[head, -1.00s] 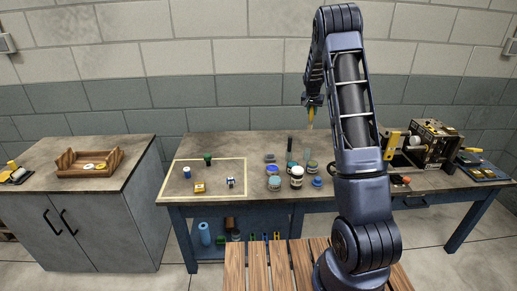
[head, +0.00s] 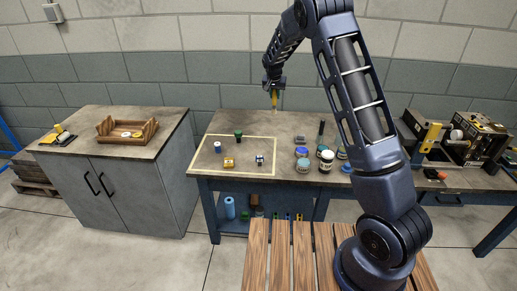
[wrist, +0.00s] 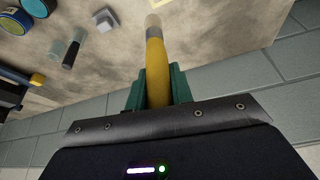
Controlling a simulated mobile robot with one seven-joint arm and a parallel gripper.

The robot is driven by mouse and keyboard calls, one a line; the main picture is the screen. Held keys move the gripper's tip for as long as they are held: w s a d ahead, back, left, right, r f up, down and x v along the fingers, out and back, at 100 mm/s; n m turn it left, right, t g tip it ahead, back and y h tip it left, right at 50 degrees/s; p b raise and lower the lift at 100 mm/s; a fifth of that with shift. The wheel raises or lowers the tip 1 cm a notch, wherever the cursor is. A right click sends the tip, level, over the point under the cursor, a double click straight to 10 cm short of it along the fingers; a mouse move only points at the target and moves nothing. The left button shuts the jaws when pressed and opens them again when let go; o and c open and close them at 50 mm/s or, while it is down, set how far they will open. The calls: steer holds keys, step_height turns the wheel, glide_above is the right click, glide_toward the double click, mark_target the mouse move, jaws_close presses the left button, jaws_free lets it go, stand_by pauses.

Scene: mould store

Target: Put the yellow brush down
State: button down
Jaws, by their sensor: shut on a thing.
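My gripper (head: 273,86) is shut on the yellow brush (head: 275,98). It holds the brush upright, tip down, above the back of the workbench, just right of the taped rectangle. In the wrist view the yellow handle (wrist: 156,70) sits between the green fingers of my gripper (wrist: 157,88), with a pale tip at its far end. The workbench (head: 285,124) lies below. I cannot tell the exact height of the tip above it.
The taped rectangle (head: 273,157) holds several small items, including a green-topped one (head: 238,134) and a yellow one (head: 229,162). Several jars (head: 326,161) stand right of it. A wooden tray (head: 127,139) is on the left cabinet. Open machines (head: 474,140) stand at right.

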steer(key=s+a, duration=0.3)
steer(key=a, duration=0.5)
step_height(320, 180, down, 20)
steer(key=n, duration=0.1)
steer(key=shift+s, duration=0.15)
steer(key=shift+f, duration=0.15)
steer(key=c, duration=1.2)
jaws_free()
steer(key=shift+c, duration=0.2)
steer(key=v, duration=1.2)
steer(key=shift+d, duration=0.15)
steer(key=shift+d, duration=0.1)
